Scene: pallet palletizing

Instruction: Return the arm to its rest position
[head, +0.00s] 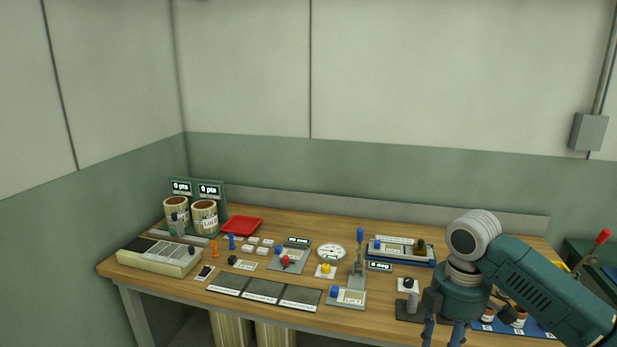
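My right arm (545,283) comes in from the right edge, a teal link with a grey rounded joint. It reaches over the right front part of the wooden table (395,312). My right gripper (443,334) points down at the bottom edge of the picture. Its two blue fingers stand apart at the top, but their tips are cut off by the frame. Nothing shows between the visible parts. My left arm and gripper are not in view.
The table holds a red tray (242,225), two cans (204,219), a dial gauge (331,252), a lever (358,258) and a blue-framed panel (400,251). Walls stand behind and left.

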